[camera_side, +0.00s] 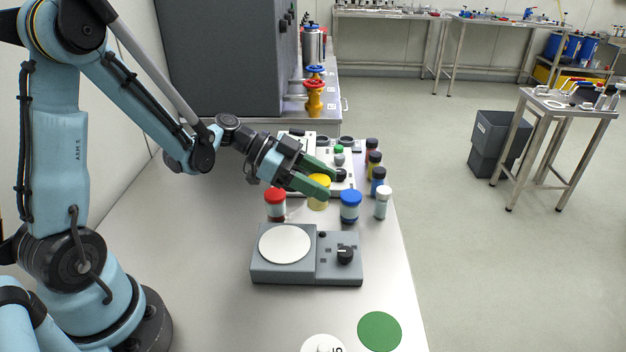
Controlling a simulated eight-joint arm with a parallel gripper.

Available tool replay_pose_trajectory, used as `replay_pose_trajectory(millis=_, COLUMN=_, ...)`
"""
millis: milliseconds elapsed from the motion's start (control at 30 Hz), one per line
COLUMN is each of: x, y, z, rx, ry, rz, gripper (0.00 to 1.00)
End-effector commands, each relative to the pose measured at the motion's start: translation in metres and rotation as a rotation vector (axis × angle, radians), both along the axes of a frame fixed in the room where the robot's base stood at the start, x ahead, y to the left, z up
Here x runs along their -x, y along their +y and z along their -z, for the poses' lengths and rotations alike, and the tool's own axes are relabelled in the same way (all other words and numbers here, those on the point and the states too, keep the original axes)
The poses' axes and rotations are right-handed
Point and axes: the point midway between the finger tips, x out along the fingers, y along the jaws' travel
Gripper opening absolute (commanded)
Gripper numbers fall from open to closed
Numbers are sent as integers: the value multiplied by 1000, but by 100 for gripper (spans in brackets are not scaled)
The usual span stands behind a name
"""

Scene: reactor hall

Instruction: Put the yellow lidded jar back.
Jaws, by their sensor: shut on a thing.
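The yellow lidded jar (318,204) is between the green fingers of my gripper (332,183), which is shut on it. The jar looks upright, with its yellow lid showing between the fingers and its lower part below the near finger. It is between a red-lidded jar (275,206) on the left and a blue-lidded jar (350,208) on the right, apart from both. I cannot tell whether its base touches the table or is a little above it.
A grey device with a round white plate (284,244) and a black knob stands in front of the jars. Several small lidded vials (378,182) line the right. A light panel (296,152) is behind my gripper. A green disc (380,331) and a white disc (322,344) lie nearer.

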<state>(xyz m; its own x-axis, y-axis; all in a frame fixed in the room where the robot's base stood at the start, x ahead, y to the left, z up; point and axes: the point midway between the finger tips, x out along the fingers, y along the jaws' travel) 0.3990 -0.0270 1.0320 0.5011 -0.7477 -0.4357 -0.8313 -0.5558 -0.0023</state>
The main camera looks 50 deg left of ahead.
Motion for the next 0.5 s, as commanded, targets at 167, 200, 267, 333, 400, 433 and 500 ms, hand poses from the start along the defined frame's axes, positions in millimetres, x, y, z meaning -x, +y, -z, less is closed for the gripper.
replay_pose_trajectory(millis=167, x=-14, y=24, z=16, rx=1, ry=0, rz=-3, gripper=13)
replay_pose_trajectory(millis=200, x=-16, y=27, z=18, rx=2, ry=1, rz=-2, gripper=13)
replay_pose_trajectory(millis=267, x=-18, y=32, z=22, rx=1, ry=0, rz=-1, gripper=13)
replay_pose_trajectory(millis=333, x=-20, y=36, z=24, rx=1, ry=0, rz=-1, gripper=13)
replay_pose_trajectory(millis=400, x=-21, y=37, z=26, rx=1, ry=-1, rz=-1, gripper=13)
replay_pose_trajectory(millis=433, x=-21, y=38, z=27, rx=1, ry=-1, rz=0, gripper=13)
replay_pose_trajectory(millis=500, x=-22, y=38, z=32, rx=0, ry=0, rz=0, gripper=13)
